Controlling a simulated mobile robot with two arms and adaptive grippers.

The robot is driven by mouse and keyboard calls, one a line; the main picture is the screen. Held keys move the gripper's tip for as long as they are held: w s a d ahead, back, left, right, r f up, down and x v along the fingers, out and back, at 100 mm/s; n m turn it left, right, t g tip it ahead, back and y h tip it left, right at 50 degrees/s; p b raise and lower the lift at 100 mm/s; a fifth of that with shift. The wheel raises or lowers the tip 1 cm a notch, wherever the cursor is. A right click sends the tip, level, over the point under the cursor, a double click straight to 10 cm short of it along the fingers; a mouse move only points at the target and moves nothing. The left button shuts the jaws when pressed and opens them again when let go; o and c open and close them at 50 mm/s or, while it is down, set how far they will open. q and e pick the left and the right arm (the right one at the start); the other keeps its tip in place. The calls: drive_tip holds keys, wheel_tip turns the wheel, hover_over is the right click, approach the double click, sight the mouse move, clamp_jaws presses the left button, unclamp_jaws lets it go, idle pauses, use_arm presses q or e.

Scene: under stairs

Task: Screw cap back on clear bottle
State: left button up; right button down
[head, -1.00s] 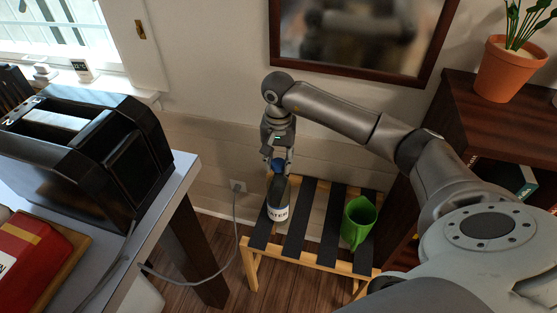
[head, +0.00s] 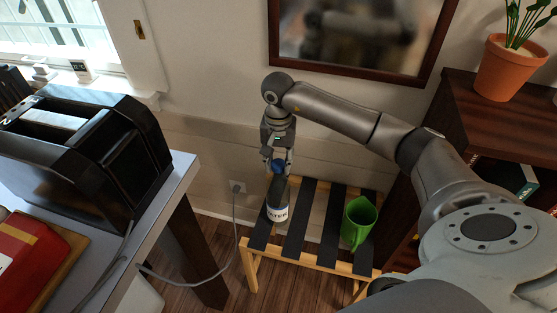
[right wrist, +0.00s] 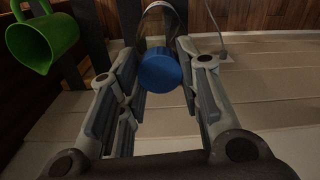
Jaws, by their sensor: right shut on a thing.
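A clear bottle (head: 279,193) with a white label stands upright on the slatted rack (head: 322,262), near its left end. A blue cap (head: 278,167) is at the top of the bottle. It also shows in the right wrist view (right wrist: 159,71), between the fingers, with part of the bottle (right wrist: 160,14) behind it. My right gripper (head: 277,163) reaches down from above and is shut on the cap. How far the cap is seated on the neck is hidden. My left gripper is in neither view.
A dark toaster (head: 110,150) sits on the table at left, with a cable hanging near the rack. A dark cabinet with a potted plant (head: 508,68) is at right.

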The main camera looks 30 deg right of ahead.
drive_tip(key=shift+f+b, duration=0.45)
drive_tip(key=shift+f, duration=0.25)
drive_tip(key=shift+f, duration=0.3)
drive_tip(key=shift+r, duration=0.1)
drive_tip(key=c, duration=1.7)
unclamp_jaws()
clamp_jaws()
